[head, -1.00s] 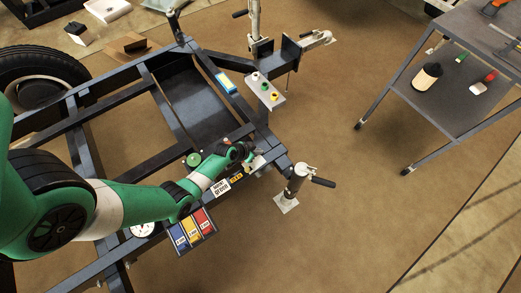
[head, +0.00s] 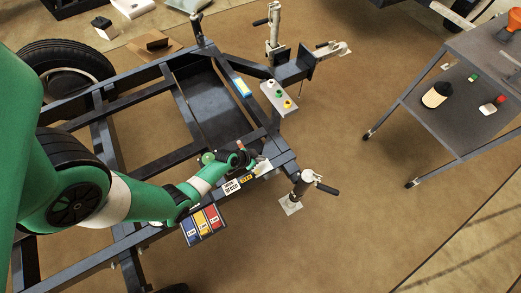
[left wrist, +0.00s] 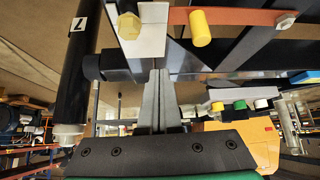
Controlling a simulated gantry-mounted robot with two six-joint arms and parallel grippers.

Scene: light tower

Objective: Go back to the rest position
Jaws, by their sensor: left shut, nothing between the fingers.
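My left arm comes in from the left in the head view and reaches over the dark trailer frame (head: 120,238). My left gripper (head: 259,166) is at the frame's right side, just above a small panel with white and yellow labels (head: 232,187). In the left wrist view the two grey fingers (left wrist: 156,98) are together with nothing between them. Beyond the fingertips there are an orange bar (left wrist: 238,17) with a yellow knob (left wrist: 201,28), a brass hex bolt (left wrist: 129,26) and a black cylinder (left wrist: 78,70). My right gripper is not in view.
A metal cart (head: 455,125) stands at the right. The floor between is clear.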

